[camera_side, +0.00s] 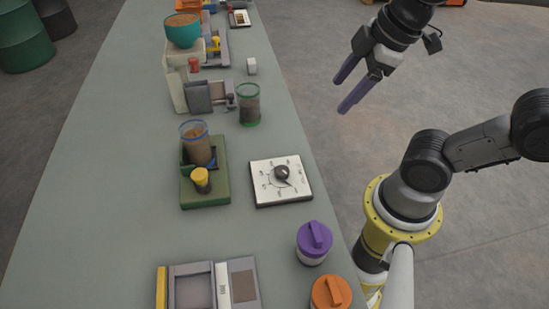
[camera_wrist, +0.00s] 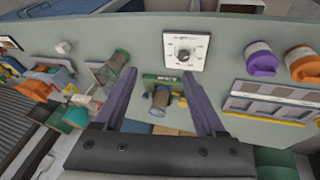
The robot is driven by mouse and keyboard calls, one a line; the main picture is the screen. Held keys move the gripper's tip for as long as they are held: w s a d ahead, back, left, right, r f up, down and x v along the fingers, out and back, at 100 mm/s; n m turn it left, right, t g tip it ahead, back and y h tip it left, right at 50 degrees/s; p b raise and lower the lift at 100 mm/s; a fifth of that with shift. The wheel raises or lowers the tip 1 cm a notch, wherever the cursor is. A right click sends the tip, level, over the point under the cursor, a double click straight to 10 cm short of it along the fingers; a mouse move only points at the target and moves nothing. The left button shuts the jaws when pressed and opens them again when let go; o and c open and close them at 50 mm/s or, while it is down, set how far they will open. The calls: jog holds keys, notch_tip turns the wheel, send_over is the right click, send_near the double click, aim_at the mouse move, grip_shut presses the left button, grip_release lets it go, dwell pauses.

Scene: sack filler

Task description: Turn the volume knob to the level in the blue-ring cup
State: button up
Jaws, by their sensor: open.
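The volume knob (camera_side: 282,173) is a dark round knob with a pointer on a white square dial plate (camera_side: 262,195) with markings around it. The plate lies on the table near its right edge in the side view. The knob also shows in the wrist view (camera_wrist: 184,54). The blue-ring cup (camera_side: 196,145) is clear, holds brown grains and stands in a green holder (camera_side: 205,196); its fill level against any scale is too small to read. My gripper (camera_side: 342,95) is open and empty, with purple fingers, raised beyond the table's right edge, apart from the knob.
A green-ring cup (camera_side: 248,105) with dark contents stands behind the dial. A yellow-capped piece (camera_side: 201,180) sits in the green holder. Purple-lidded (camera_side: 313,243) and orange-lidded (camera_side: 331,293) jars stand in front. A teal bowl (camera_side: 183,32) sits on a machine farther back. The table's left side is clear.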

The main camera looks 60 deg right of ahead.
jog(key=w+a+f+n+g, duration=0.2)
jog(key=w+a+n+g, duration=0.15)
jog(key=w+n, duration=0.35)
jog(key=n+g, duration=0.1)
jog(key=n, duration=0.3)
send_over(282, 170)
notch_tip(282, 170, down, 4)
notch_tip(282, 170, down, 13)
jog(key=shift+f, duration=0.1)
jog(key=shift+c, duration=0.4)
grip_shut()
